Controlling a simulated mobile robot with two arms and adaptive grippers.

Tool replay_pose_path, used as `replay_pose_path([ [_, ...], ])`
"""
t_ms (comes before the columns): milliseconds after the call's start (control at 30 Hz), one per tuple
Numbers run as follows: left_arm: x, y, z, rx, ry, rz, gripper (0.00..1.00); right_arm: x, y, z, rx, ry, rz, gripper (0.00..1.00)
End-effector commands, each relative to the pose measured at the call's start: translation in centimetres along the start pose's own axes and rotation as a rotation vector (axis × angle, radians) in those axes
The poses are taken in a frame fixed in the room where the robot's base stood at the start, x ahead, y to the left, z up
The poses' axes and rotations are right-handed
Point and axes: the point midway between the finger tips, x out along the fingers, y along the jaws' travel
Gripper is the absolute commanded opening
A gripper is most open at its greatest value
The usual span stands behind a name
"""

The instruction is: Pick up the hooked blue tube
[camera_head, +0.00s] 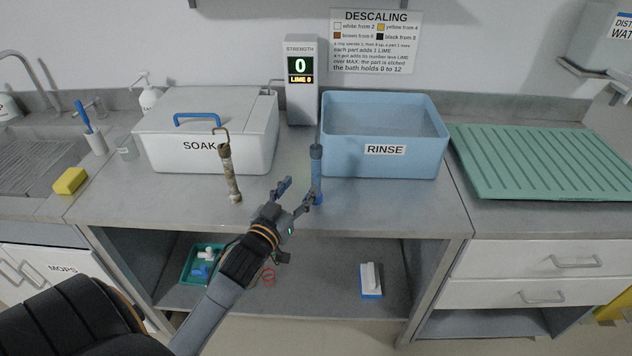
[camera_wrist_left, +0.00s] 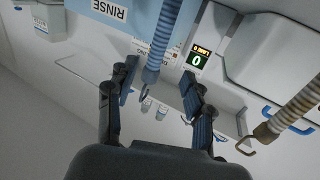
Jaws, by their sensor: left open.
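The blue tube (camera_head: 317,172) is ribbed and stands roughly upright at the left front of the blue RINSE bin. In the left wrist view the blue tube (camera_wrist_left: 168,35) shows a small hook at its end, between the fingers in the picture. In the head view that hook is hard to make out. My left gripper (camera_head: 298,190) is open and empty, with its right finger close to the tube's lower part; I cannot tell if they touch. The left wrist view shows both fingers of the gripper (camera_wrist_left: 160,95) spread apart. My right gripper is not in view.
A brown, crusted tube (camera_head: 230,173) with a hook stands left of my gripper, before the white SOAK box (camera_head: 255,150). The RINSE bin (camera_head: 385,165) is close behind the blue tube. A strength display (camera_head: 301,85) reads 0. Clear counter (camera_head: 410,205) lies at right front.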

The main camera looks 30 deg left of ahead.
Motion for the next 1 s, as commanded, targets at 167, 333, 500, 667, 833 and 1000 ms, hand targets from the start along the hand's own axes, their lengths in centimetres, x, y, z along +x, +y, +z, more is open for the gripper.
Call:
replay_pose_path([
  [167, 3.1, 0.0, -0.1, 0.0, -0.001, 0.0, 0.52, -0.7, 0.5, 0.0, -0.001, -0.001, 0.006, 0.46],
  [333, 4.3, 0.0, -0.1, 0.0, -0.001, 0.0, 0.52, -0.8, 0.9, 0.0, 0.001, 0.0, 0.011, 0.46],
  [500, 6.3, 0.3, -0.8, 0.0, -0.001, 0.0, 0.52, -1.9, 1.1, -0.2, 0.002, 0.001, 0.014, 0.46],
  [667, 8.6, 0.3, -0.8, 0.0, -0.002, -0.001, 0.52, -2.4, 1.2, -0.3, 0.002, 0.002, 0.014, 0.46],
  [833, 9.4, 0.4, -0.7, 0.0, -0.002, 0.0, 0.52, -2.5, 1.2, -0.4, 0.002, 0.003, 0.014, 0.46],
  [1000, 9.4, 0.4, -0.6, 0.0, -0.002, 0.0, 0.52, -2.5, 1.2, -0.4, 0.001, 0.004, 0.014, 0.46],
])
